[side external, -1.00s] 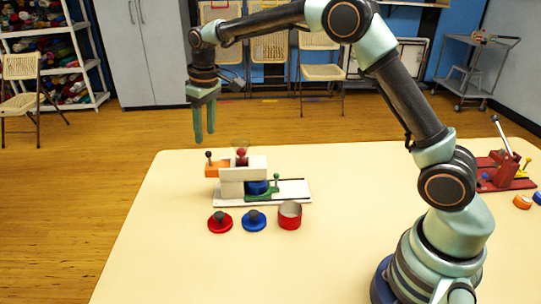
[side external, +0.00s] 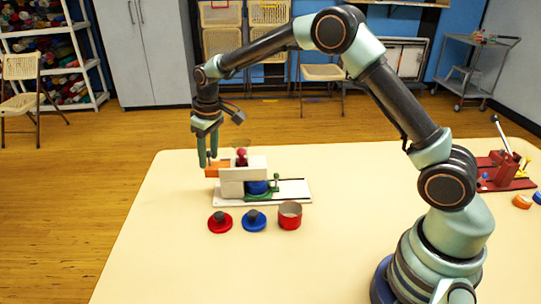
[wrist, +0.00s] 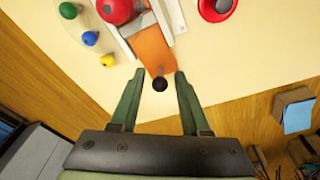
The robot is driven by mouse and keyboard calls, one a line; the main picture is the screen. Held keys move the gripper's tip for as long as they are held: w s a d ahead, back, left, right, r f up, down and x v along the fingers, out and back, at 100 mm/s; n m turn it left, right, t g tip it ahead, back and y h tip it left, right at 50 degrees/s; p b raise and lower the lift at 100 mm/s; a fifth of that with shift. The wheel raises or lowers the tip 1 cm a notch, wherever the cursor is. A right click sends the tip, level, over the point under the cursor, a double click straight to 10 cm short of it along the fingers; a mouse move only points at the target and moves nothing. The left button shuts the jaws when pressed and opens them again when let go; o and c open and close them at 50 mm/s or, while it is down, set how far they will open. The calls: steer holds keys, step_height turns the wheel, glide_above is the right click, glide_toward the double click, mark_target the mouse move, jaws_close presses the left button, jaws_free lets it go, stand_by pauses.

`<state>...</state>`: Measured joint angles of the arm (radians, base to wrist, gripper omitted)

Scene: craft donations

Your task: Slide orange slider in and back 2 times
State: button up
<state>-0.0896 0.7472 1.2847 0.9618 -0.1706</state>
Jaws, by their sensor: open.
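The orange slider (side external: 213,170) sticks out of the left side of the white press-like device (side external: 243,178) on the table. In the wrist view the orange slider (wrist: 153,50) shows as a flat plate with a dark round knob (wrist: 160,84) near its outer end. My gripper (side external: 207,164) is over the outer end of the slider, pointing down. In the wrist view my gripper (wrist: 159,73) is open, with one finger on each side of the knob and a gap on both sides. Whether the fingertips reach down to knob height is hard to tell.
A red disc (side external: 220,222), a blue disc (side external: 254,221) and a red cup (side external: 290,215) stand in front of the device. A red lever device (side external: 503,170) is far right.

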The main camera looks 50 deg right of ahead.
mark_target(224, 164)
jaws_close()
steer(key=shift+s+d, duration=1.3)
steer(key=shift+d, duration=0.15)
stand_by(0.5)
steer(key=shift+w+a, duration=1.35)
steer(key=shift+a, duration=0.05)
steer(key=shift+s+d, duration=0.1)
steer(key=shift+d, duration=0.05)
steer(key=shift+s+d, duration=1.2)
steer(key=shift+s, duration=0.05)
steer(key=shift+s+d, duration=0.1)
steer(key=shift+s, duration=0.05)
stand_by(0.5)
